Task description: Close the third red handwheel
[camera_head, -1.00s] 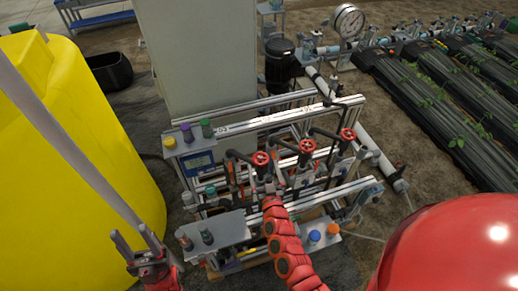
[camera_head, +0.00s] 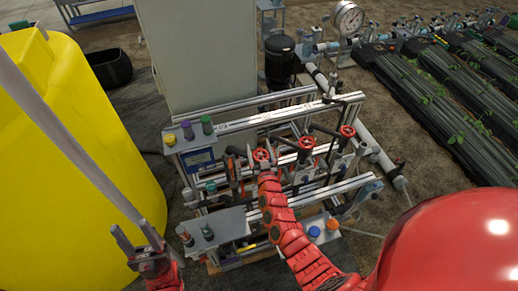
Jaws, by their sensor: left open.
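Three red handwheels stand in a row on the skid: a left one (camera_head: 261,155), a middle one (camera_head: 306,143) and a right one (camera_head: 347,131). My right gripper (camera_head: 262,160) is at the left handwheel, its arm coming up from the lower right. Its fingers are small and mixed with the wheel, so I cannot tell whether they grip it. The middle and right handwheels are clear of both grippers. My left gripper (camera_head: 130,242) is open and empty at the lower left, beside the yellow tank and away from the wheels.
A yellow tank (camera_head: 75,130) fills the left side. A grey cabinet (camera_head: 195,55) stands behind the skid. Metal rails (camera_head: 270,120) run behind the wheels. Small plates (camera_head: 220,228) with coloured caps sit at the front. A pressure gauge (camera_head: 348,18) rises at the back right.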

